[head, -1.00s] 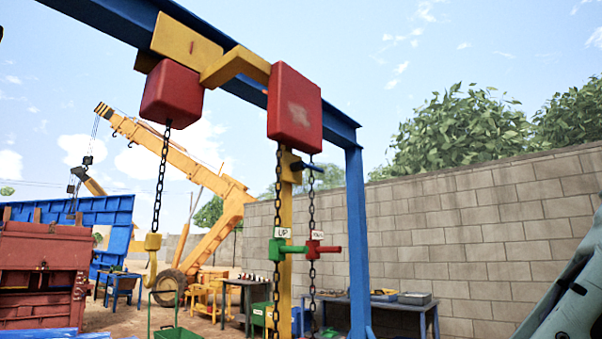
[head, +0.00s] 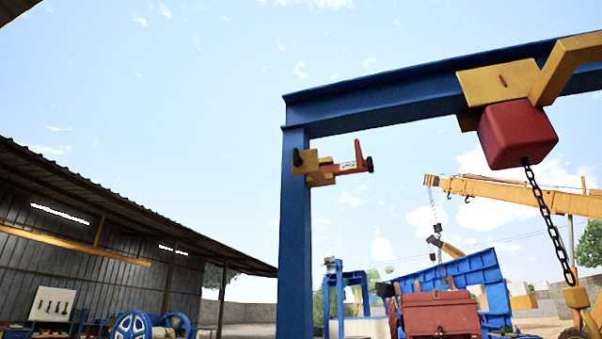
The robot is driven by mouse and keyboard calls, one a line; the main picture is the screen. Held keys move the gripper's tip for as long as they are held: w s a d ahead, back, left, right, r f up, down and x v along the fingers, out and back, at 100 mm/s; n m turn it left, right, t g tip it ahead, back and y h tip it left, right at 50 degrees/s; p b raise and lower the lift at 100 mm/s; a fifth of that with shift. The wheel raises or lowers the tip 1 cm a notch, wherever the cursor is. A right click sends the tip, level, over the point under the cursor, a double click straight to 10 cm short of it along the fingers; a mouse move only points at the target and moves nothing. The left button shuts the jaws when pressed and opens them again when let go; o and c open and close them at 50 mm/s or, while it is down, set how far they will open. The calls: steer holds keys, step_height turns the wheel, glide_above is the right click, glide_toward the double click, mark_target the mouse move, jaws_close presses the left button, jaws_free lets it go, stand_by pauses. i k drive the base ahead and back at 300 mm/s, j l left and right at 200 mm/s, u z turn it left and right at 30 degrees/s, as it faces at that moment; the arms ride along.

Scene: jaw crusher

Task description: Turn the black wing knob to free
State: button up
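A yellow bracket (head: 317,169) is fixed high on the left blue post (head: 295,240) of a gantry. A red-orange arm with a small label (head: 345,166) reaches right from it, with an upright red piece near its end. A small black knob (head: 369,164) sits at the right end of this arm. Another black part (head: 297,157) sits at the bracket's left side. Both are too small to tell which is the wing knob or how it is turned. My gripper is not in view.
A blue overhead beam (head: 400,95) carries a red hoist block (head: 517,133) with a hanging chain (head: 548,215) at the right. A red machine (head: 440,314) stands behind the gantry. An open-sided shed (head: 90,250) stands at the left.

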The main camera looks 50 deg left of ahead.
mark_target(298, 161)
steer(key=u, duration=1.65)
